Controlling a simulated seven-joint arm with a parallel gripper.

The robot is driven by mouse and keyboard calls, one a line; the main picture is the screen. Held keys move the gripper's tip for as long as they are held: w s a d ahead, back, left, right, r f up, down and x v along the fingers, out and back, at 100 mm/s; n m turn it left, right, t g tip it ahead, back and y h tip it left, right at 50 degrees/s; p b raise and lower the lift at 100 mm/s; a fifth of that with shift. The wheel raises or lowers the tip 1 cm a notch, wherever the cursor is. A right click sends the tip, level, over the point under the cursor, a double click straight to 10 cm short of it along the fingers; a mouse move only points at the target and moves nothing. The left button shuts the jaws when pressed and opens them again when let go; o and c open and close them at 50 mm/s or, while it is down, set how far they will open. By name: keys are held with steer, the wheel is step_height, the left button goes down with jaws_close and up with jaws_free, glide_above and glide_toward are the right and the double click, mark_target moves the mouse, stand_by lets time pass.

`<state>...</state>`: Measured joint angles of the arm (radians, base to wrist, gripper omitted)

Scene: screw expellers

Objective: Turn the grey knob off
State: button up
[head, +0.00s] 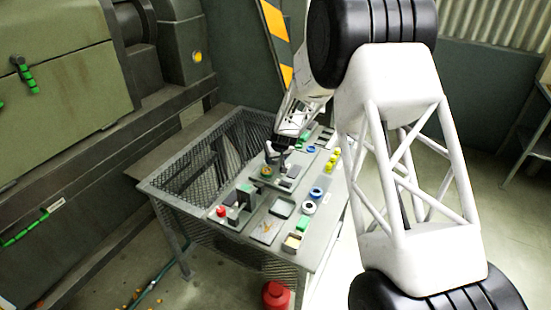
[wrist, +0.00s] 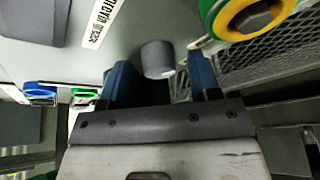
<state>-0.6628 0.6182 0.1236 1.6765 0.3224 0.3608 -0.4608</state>
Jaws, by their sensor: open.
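The grey knob (wrist: 158,58) is a short round cylinder on a grey panel, seen in the wrist view, with a small pale mark near its lower right edge. My gripper (wrist: 163,82) is open, with one blue finger to the left of the knob and one to the right. Gaps show beside the knob, and I cannot tell how deep the fingers reach around it. In the head view my gripper (head: 279,148) is low over the far part of the control table, and I cannot make out the knob there.
A green-and-yellow round control (wrist: 243,18) lies close to the right finger. A printed label (wrist: 103,22) is left of the knob. Blue (wrist: 40,93) and green (wrist: 84,95) parts are further left. The table (head: 245,245) carries several other controls; a mesh section (head: 190,170) is at its left.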

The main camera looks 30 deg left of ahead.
steer(key=c, duration=0.9)
steer(key=shift+s+m+t, duration=0.1)
steer(key=shift+m+t, duration=0.2)
steer(key=shift+m, duration=0.5)
steer(key=shift+a+m+t+h, duration=0.1)
steer(key=shift+m+t+h, duration=0.25)
steer(key=shift+m, duration=0.7)
steer(key=shift+a+m+t+h, duration=0.15)
steer(key=shift+m+h, duration=0.4)
steer(key=shift+m, duration=0.5)
steer(key=shift+r+m+h, duration=0.1)
steer(key=shift+m+h, duration=0.45)
steer(key=shift+m, duration=0.9)
steer(key=shift+m+h, duration=0.55)
steer(key=shift+m, duration=0.9)
steer(key=o, duration=0.9)
steer(key=shift+d, duration=0.1)
